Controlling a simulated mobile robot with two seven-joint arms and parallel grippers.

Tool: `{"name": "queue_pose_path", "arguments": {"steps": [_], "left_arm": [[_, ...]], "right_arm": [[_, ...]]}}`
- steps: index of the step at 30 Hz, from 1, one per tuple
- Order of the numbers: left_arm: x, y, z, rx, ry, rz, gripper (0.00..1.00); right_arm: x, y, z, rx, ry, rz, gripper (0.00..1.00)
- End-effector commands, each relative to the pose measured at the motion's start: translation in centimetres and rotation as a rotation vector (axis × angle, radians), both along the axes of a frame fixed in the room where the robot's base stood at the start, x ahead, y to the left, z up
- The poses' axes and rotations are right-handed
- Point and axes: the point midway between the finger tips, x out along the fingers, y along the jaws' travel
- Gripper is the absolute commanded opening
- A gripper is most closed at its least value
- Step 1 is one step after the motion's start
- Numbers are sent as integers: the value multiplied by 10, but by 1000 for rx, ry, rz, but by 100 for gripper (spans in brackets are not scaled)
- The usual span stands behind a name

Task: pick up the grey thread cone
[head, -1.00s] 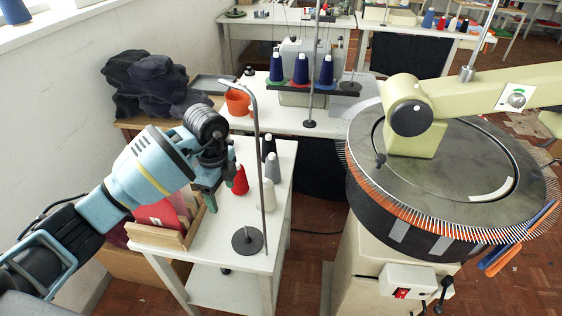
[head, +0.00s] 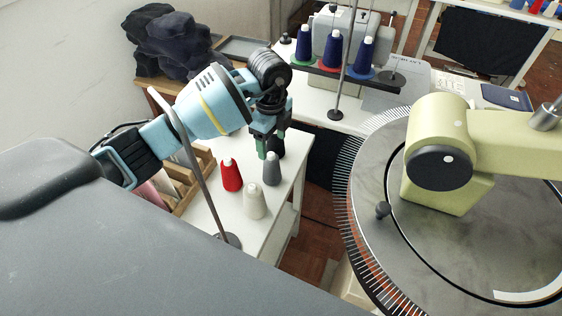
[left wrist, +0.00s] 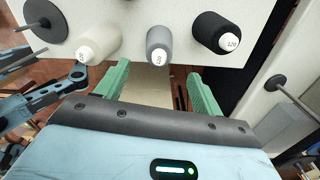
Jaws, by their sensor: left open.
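In the left wrist view the grey cone (left wrist: 158,45) shows from above, centred just beyond the gap between my green fingertips. My left gripper (head: 264,148) is open, pointing down above and behind the cone in the head view. Its fingers also show in the left wrist view (left wrist: 159,70), apart and with nothing between them. My right gripper is not in view.
Close by stand a red cone (head: 231,175), a white cone (head: 254,201) and a black cone (left wrist: 218,32), partly hidden in the head view. A thin stand rod (head: 200,180) rises nearby. The round dial machine (head: 380,240) is at right.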

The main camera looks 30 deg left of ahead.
Motion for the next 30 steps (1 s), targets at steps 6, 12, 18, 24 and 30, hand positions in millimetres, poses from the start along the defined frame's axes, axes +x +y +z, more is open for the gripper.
{"name": "queue_pose_path", "arguments": {"steps": [6, 12, 18, 24, 30], "left_arm": [[0, 0, -8, 0, 2, 0, 68], [0, 0, -26, -1, 2, 0, 68], [0, 1, -30, 0, 1, 1, 68], [0, 2, -52, 0, 5, 0, 68], [1, 2, -77, -1, 2, 0, 68]], "right_arm": [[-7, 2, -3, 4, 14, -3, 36], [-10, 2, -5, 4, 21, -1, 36], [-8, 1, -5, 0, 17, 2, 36], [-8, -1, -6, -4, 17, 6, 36], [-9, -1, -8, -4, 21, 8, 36]]}}
